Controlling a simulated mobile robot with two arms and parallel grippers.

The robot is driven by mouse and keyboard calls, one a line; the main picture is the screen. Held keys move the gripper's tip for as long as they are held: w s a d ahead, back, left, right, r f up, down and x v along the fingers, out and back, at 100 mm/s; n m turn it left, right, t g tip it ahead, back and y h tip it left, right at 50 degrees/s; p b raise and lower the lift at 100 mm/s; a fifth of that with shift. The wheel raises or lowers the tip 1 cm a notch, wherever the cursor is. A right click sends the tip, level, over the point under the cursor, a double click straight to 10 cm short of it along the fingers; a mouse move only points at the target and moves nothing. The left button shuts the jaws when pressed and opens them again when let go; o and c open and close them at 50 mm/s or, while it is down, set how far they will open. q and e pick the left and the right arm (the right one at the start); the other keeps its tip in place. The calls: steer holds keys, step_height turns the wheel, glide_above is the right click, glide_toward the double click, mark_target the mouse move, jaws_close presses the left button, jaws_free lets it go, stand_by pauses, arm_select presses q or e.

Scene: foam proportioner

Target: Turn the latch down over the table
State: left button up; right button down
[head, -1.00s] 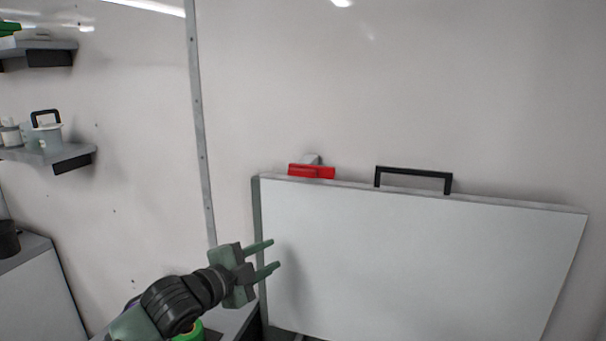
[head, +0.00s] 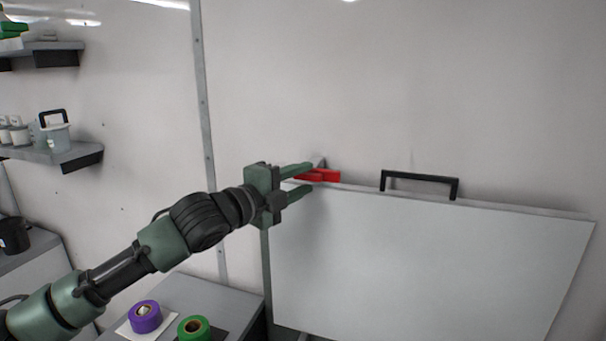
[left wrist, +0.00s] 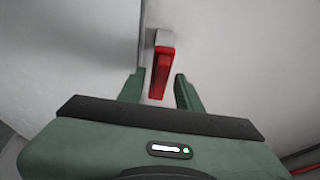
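The red latch (head: 322,176) lies level across the top edge of the upright, folded white table (head: 430,260), on a small grey mount on the wall. In the left wrist view the latch (left wrist: 161,72) shows between the two fingers, ahead of them. My left gripper (head: 306,178) is open, with its fingers pointing right at the latch's left end. The upper finger overlaps part of the latch in the head view. I cannot tell whether a finger touches it. My right gripper is in neither view.
A black handle (head: 420,178) stands on the table's top edge, right of the latch. A grey cabinet top (head: 200,296) at the lower left holds a purple tape roll (head: 145,316) and a green one (head: 194,328). Shelves (head: 60,153) hang on the left wall.

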arm_select(q)
steer(key=shift+w+d, duration=0.2)
jaws_close()
steer(key=shift+f, duration=0.1)
stand_by(1.3)
